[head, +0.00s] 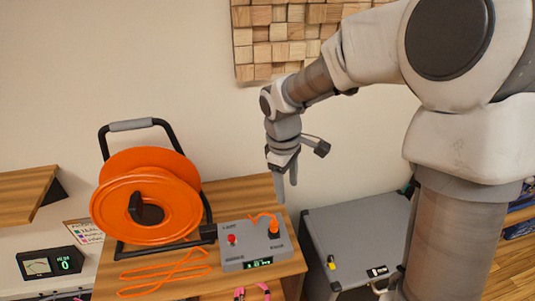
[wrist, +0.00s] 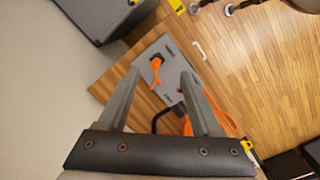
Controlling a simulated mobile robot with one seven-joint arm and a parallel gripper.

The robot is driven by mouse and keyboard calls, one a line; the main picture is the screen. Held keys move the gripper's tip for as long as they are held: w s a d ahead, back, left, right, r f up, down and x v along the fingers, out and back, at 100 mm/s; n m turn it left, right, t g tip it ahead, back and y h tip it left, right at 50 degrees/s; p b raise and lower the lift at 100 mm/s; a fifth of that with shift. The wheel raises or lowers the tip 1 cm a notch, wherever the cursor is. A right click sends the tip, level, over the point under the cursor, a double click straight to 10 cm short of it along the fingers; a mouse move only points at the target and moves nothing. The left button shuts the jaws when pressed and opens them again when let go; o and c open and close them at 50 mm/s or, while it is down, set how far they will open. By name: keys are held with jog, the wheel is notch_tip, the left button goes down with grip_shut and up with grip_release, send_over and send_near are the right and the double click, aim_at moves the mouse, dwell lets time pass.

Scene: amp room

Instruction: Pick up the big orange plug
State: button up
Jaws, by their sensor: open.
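The big orange plug (head: 273,229) stands on the right side of a grey control box (head: 232,255), with a short orange cord curling from it. In the wrist view the plug (wrist: 156,66) shows beyond and between my fingertips. My gripper (head: 286,182) points down, above and slightly right of the plug in the head view, apart from it. In the wrist view my gripper (wrist: 160,73) is open, with nothing between its fingers.
The box sits on a wooden table (head: 275,188). A large orange cable reel (head: 125,205) with a black frame stands left of it, with loose orange cable in front. A grey cabinet (head: 350,225) stands to the right. The wall is behind.

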jog(key=w+a+f+y+p, duration=0.1)
jog(key=w+a+f, duration=0.1)
jog(key=w+a, duration=0.15)
send_over(274, 221)
jog(key=f, duration=1.2)
jog(key=shift+s+a, duration=0.2)
jog(key=shift+s, duration=0.1)
jog(key=shift+w+d+f+p, duration=0.15)
jog(key=shift+f+p, duration=0.1)
jog(key=shift+f, duration=1.2)
jog(key=shift+w+d+f+p, duration=0.1)
jog(key=shift+w+f+p, duration=0.1)
jog(key=shift+f, duration=1.25)
grip_shut()
